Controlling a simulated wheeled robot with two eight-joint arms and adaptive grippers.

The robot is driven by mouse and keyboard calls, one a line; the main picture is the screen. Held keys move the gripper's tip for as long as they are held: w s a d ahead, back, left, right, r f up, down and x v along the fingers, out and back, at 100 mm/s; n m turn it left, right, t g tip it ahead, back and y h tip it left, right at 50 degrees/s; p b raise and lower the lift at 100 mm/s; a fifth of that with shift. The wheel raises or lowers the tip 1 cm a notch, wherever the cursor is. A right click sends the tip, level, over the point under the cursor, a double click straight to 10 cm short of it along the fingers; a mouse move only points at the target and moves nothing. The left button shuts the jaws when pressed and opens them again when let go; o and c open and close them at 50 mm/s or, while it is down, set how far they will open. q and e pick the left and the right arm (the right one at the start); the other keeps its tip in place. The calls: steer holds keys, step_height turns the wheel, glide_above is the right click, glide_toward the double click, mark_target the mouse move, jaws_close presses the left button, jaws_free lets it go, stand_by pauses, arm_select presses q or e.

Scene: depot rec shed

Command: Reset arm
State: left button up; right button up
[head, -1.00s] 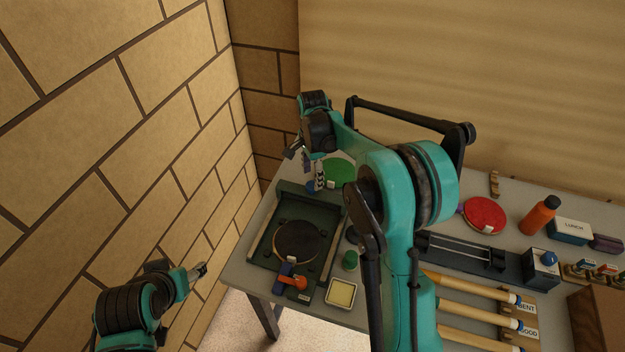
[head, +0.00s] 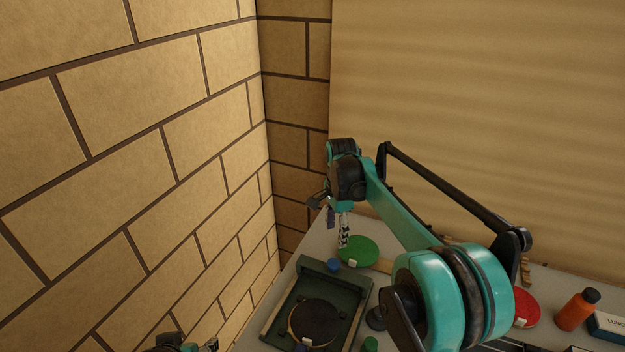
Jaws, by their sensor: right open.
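My right arm is teal and black and reaches across the table from the lower right. Its right gripper (head: 338,232) points down, open, over the table's far left corner. It is just left of a green paddle (head: 358,251) and above a small blue round thing (head: 333,265). I cannot tell whether its fingertips touch anything. My left gripper (head: 210,345) shows only as a small part at the bottom edge, near the brick wall. Its jaws are mostly cut off.
A dark green tray (head: 278,312) holds a black-faced paddle (head: 321,320). A red paddle (head: 524,306), an orange bottle (head: 577,310) and a labelled box (head: 609,325) stand at the right. A brick wall (head: 150,190) closes the left side; a plain panel (head: 480,110) is behind.

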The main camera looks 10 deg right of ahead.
steer(key=s+n+t+b, duration=0.45)
steer(key=s+n, duration=0.35)
steer(key=s, duration=0.6)
steer(key=s+f+n+t+b, duration=0.2)
steer(key=s+f+n+b, duration=0.2)
steer(key=s+f+n, duration=0.3)
steer(key=s+f, duration=0.2)
steer(key=s, duration=0.3)
steer(key=shift+f+n+t, duration=0.25)
steer(key=shift+n+t, duration=0.1)
steer(key=shift+n, duration=0.05)
